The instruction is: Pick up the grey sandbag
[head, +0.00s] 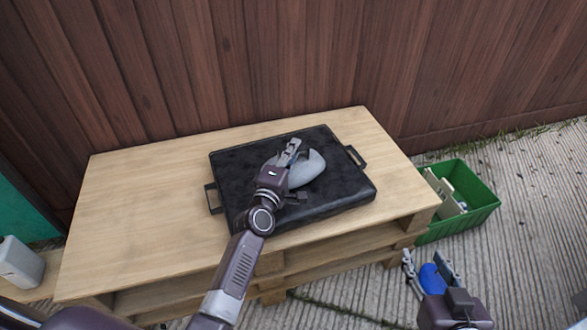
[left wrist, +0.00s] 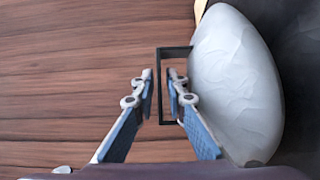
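The grey sandbag (head: 309,170) lies on a black tray (head: 345,194) on the wooden pallet table. My left gripper (head: 291,147) is over the tray, at the left side of the sandbag, and its wrist hides part of it. The pale sandbag (left wrist: 237,80) is to the right of both fingers, close to the right one. My right gripper (head: 428,262) is low at the front right, its fingers spread.
A green crate (head: 477,214) with items stands right of the table (head: 130,205). A wooden fence (head: 300,60) rises behind. A pale container (head: 19,262) is at far left.

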